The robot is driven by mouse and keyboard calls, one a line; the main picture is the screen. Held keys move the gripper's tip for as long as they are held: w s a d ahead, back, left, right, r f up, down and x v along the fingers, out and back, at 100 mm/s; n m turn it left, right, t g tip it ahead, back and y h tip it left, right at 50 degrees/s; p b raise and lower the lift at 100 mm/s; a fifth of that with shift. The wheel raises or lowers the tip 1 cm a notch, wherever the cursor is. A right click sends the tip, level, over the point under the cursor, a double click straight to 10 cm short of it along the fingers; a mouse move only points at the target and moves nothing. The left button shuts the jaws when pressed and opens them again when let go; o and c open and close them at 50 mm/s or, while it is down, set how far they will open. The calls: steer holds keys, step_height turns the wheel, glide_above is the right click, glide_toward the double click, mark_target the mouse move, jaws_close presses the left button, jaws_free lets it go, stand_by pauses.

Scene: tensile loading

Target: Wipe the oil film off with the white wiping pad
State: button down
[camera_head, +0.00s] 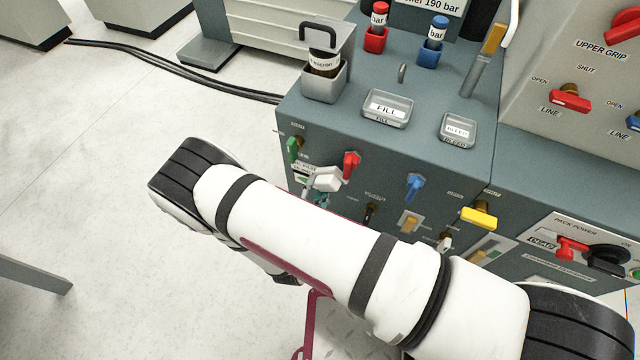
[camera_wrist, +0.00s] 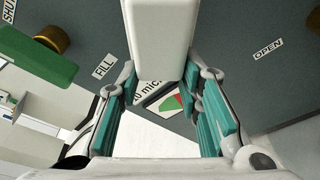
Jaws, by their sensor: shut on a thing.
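The white wiping pad (camera_wrist: 158,40) is a pale block in the upper middle of the wrist view. My gripper (camera_wrist: 163,92) is shut on it between its teal finger pads. In the head view the pad (camera_head: 326,180) shows small against the front panel, left of the red lever, with my gripper (camera_head: 318,198) partly hidden behind my arm. A gauge label with green and red areas (camera_wrist: 172,103) is partly covered by the pad and fingers. I cannot make out the oil film. Whether the pad touches the panel cannot be told.
A green lever (camera_wrist: 40,52) stands out left of the pad; a red lever (camera_head: 351,164) and blue lever (camera_head: 414,186) are to its right. The grey cabinet (camera_head: 400,150) carries FILL (camera_head: 386,108) and BLEED (camera_head: 457,130) trays on top.

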steer(key=shift+a+f+v, duration=0.15)
steer(key=shift+v, duration=0.85)
steer(key=shift+a+f+v, duration=0.1)
steer(key=shift+f+v, duration=0.05)
steer(key=shift+v, duration=0.9)
steer(key=shift+s+a, duration=0.1)
steer(key=shift+s, duration=0.05)
steer(key=v, duration=0.2)
steer(key=shift+s+a+f, duration=0.2)
steer(key=shift+s+a, duration=0.1)
steer(key=shift+s, duration=0.05)
